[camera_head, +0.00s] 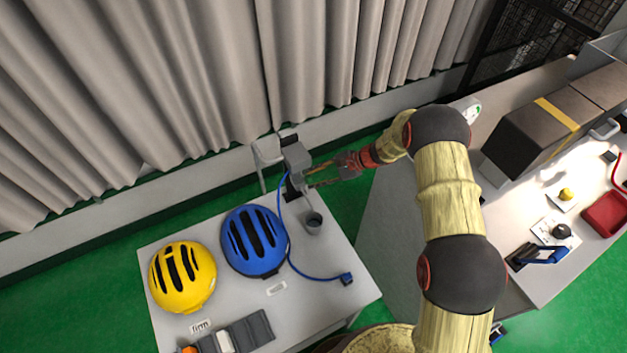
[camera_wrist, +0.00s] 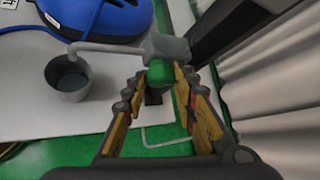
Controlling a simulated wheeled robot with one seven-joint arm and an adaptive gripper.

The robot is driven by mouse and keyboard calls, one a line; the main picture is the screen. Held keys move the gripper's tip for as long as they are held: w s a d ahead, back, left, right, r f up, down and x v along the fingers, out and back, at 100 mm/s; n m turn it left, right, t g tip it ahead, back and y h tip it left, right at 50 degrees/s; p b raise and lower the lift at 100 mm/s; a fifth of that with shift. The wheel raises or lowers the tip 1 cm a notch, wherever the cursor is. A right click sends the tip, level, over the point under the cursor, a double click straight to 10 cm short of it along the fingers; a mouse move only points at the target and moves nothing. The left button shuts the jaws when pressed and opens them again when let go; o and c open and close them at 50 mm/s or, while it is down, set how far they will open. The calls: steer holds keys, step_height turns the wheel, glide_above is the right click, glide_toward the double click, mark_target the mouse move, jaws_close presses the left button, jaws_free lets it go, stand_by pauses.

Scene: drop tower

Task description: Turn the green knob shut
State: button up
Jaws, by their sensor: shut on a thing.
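The green knob (camera_wrist: 158,76) shows in the wrist view, on the front of a grey tap body (camera_wrist: 166,47). My gripper (camera_wrist: 163,88) has a finger on each side of the knob and is shut on it. In the head view my gripper (camera_head: 311,176) reaches in from the right to the grey tap body (camera_head: 297,157) at the back edge of the white table. The knob cannot be made out there. How far the knob is turned I cannot tell.
A grey cup (camera_wrist: 68,78) stands under the spout. A blue helmet (camera_head: 254,241), a yellow helmet (camera_head: 182,277) and a blue hose (camera_head: 313,276) are on the white table (camera_head: 338,257). A grey curtain (camera_head: 190,70) hangs behind. A grey bench (camera_head: 400,220) with boxes stands at the right.

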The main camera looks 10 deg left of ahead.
steer(key=shift+w+r, duration=0.15)
steer(key=o, duration=0.8)
steer(key=shift+c, duration=0.2)
steer(key=o, duration=0.4)
steer(key=shift+c, duration=0.2)
steer(key=v, duration=0.7)
steer(key=shift+d, duration=0.2)
